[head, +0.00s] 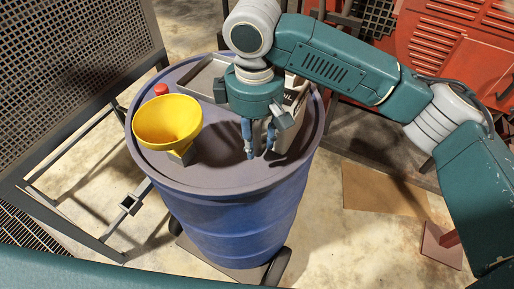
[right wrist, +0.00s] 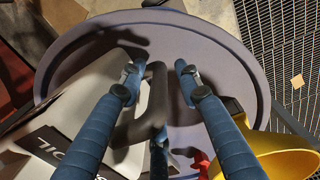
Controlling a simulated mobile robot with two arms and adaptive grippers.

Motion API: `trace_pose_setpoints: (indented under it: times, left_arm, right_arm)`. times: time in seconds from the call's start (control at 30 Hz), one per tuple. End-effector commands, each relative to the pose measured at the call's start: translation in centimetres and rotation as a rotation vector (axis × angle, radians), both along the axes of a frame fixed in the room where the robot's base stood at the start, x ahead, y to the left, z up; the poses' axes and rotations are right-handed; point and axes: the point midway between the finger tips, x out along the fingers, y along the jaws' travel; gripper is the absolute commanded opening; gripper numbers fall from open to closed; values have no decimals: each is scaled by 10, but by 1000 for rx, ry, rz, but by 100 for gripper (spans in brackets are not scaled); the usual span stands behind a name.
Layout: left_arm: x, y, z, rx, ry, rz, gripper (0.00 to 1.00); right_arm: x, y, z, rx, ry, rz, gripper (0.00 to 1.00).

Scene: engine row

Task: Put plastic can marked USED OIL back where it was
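The plastic can (head: 294,138) is pale with a dark label ending in "IL". It stands on the blue drum (head: 240,225), partly hidden behind my right gripper (head: 259,150). In the right wrist view the can's white body (right wrist: 72,107) and its "OIL" label are at the lower left. The fingers are apart, with gaps showing on both sides of the handle. My left gripper is not in view.
A yellow funnel (head: 167,121) stands on the left of the drum top, beside a red cap (head: 161,89). A grey tray (head: 199,78) lies at the back of the top. A metal mesh frame (head: 75,60) stands left; red machinery (head: 440,40) is behind. The front of the drum top is clear.

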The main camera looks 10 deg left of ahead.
Motion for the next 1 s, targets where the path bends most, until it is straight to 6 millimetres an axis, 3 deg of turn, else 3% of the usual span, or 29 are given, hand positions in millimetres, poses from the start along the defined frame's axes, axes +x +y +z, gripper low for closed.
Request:
trace_pose_setpoints:
  times: [0.13,0.4,0.6,1.0]
  left_arm:
    - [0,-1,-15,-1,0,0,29]
    - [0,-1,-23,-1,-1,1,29]
    - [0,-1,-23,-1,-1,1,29]
    - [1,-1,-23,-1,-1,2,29]
  right_arm:
    - [0,2,32,3,-3,0,33]
    - [-2,1,79,-1,-3,-1,33]
    - [-3,2,89,-1,0,0,33]
    - [-3,2,88,0,0,0,33]
